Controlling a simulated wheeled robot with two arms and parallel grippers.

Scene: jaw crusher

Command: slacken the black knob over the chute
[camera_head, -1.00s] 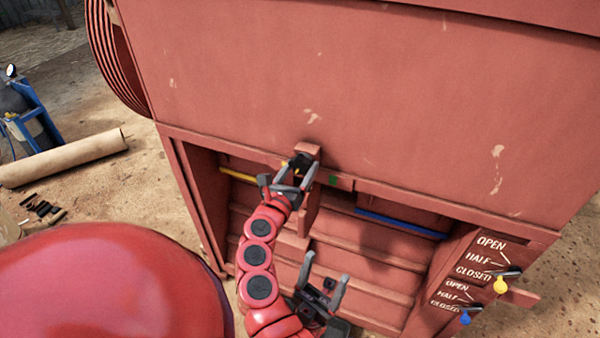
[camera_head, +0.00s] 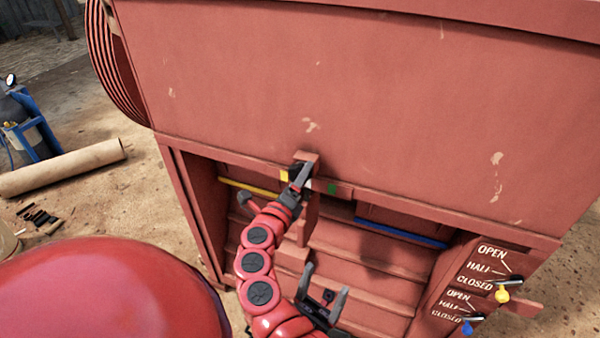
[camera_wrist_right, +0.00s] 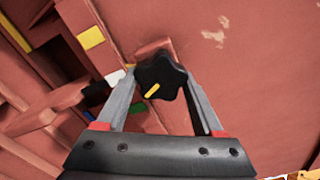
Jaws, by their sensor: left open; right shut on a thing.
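The black knob (camera_wrist_right: 165,72) is lobed and carries a yellow mark that points to the lower left in the wrist view. It sits on a red bracket (camera_head: 308,157) above the chute opening (camera_head: 365,235). My right gripper (camera_wrist_right: 160,88) is shut on the knob, with one finger on each side of it. In the head view my right gripper (camera_head: 301,176) is seen nearly edge-on and mostly hides the knob. My left gripper (camera_head: 325,282) is open and empty, lower down in front of the chute steps.
A yellow bar (camera_head: 248,187) and a blue bar (camera_head: 400,232) cross the opening. Yellow (camera_head: 502,295) and blue (camera_head: 468,328) handles stand by OPEN, HALF, CLOSED labels at lower right. A cardboard-coloured roll (camera_head: 60,167) and a blue cart (camera_head: 30,130) stand at left.

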